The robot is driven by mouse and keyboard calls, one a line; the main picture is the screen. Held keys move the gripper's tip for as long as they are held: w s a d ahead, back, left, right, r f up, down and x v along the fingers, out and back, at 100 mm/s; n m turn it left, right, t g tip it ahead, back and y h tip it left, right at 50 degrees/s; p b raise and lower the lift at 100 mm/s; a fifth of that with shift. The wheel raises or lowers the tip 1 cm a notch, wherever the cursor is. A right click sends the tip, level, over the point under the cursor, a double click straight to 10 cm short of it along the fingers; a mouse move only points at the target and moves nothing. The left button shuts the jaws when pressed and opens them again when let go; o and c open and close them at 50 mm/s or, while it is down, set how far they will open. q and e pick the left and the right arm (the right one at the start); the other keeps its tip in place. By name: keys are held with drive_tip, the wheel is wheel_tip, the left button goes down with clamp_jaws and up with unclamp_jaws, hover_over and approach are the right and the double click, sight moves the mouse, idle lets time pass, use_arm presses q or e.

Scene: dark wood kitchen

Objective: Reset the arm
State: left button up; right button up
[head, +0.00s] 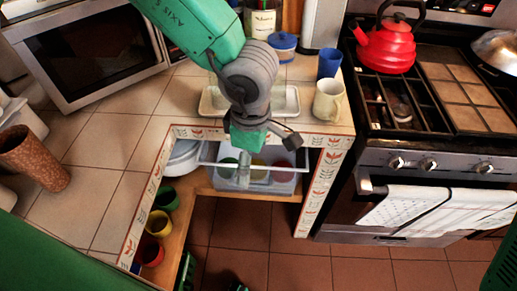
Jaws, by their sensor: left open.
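My left gripper (266,153) hangs from the green and grey arm that reaches down from the top of the picture. It is open, with nothing seen between its fingers. It is in front of the counter edge, over a clear plastic bin (284,187) in the open space below the counter. Inside the bin are a green cup (228,168), a yellow cup (258,170) and a red cup (283,171), partly hidden by the bin and gripper. I cannot tell whether the gripper touches the bin. My right gripper is not in view.
A white tray (208,105), a cream mug (328,100) and a blue cup (329,63) stand on the counter near the arm. A red kettle (386,47) sits on the stove. More cups and white plates (183,158) are on the shelf at left. The floor (240,225) ahead is clear.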

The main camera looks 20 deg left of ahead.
use_arm(q)
drive_tip(key=s+a+f+m+t+y+b, duration=0.1)
drive_tip(key=s+a+f+m+b, duration=0.3)
drive_tip(key=f, duration=0.5)
drive_tip(key=s+a+f+m+t+y+b, duration=0.1)
drive_tip(key=a+f+m, duration=0.35)
drive_tip(key=f, duration=0.45)
drive_tip(key=s+a+f+m+g+h+b, duration=0.1)
drive_tip(key=s+a+f+m+b, duration=0.3)
drive_tip(key=s+f+m, duration=0.5)
drive_tip(key=s+a+m+h, duration=0.1)
drive_tip(key=s, duration=0.2)
drive_tip(key=shift+m, duration=0.35)
